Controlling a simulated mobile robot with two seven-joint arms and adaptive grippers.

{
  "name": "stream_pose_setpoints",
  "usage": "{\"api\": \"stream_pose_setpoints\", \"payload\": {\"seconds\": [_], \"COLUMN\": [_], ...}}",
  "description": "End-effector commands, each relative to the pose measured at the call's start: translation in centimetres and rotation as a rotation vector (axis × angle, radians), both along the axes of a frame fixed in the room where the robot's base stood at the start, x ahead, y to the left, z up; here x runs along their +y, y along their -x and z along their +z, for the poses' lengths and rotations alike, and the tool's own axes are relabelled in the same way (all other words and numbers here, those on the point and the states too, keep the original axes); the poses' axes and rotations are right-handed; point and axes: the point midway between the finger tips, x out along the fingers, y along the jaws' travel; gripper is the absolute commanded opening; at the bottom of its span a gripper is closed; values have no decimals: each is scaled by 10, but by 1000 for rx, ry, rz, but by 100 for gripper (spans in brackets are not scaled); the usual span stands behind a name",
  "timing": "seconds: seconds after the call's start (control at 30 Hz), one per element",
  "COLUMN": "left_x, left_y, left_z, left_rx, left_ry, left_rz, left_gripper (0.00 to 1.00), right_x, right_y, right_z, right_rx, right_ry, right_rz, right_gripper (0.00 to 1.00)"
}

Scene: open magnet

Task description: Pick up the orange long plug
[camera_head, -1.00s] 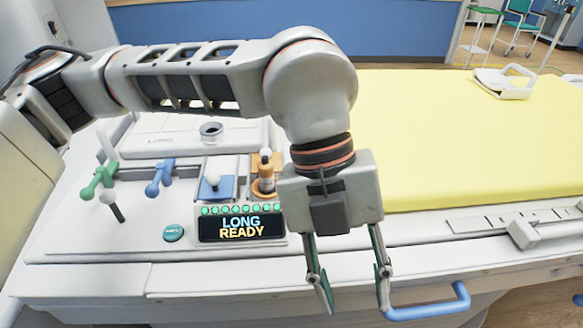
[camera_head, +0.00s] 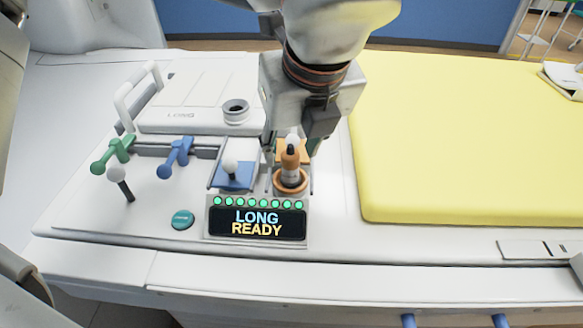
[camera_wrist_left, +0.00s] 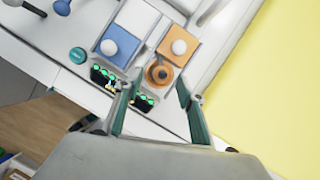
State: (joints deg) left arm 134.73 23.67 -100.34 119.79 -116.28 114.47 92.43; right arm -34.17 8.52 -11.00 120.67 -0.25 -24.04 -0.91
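The orange long plug (camera_head: 290,162) stands upright in an orange ring socket (camera_head: 290,186) behind the right end of the "LONG READY" display (camera_head: 257,223). The left wrist view shows the plug (camera_wrist_left: 160,74) from above, just beyond and between the two finger ends. My left gripper (camera_wrist_left: 159,88) is open and empty, fingers spread to either side of the plug's line. In the head view the left gripper (camera_head: 291,143) is over and behind the plug, its fingers mostly hidden. I cannot tell the exact height gap. My right gripper is not in view.
A white-knobbed orange pad (camera_wrist_left: 178,47) sits close behind the plug. A blue pad with a white knob (camera_head: 233,174) is to its left. Green (camera_head: 113,154) and blue (camera_head: 175,157) levers stand further left. The yellow mattress (camera_head: 460,140) lies to the right.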

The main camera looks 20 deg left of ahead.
Motion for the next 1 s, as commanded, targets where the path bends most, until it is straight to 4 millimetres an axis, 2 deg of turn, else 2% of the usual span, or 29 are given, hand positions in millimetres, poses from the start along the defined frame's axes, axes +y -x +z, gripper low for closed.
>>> {"api": "stream_pose_setpoints", "payload": {"seconds": [0.3,0.57,0.6,0.73,1.0], "left_x": [8,9,9,9,9], "left_y": [-13,-15,-15,-15,-15], "left_z": [-41,-44,-44,-44,-44], "left_rx": [5,0,0,1,1], "left_ry": [0,1,1,1,1], "left_rz": [-1,-3,-3,-2,-2], "left_gripper": [39,39,34,0,0], "right_x": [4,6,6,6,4], "right_y": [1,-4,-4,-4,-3], "right_z": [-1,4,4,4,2], "right_rx": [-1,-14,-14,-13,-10], "right_ry": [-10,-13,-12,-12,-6], "right_rz": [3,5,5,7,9], "right_gripper": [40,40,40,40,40]}}
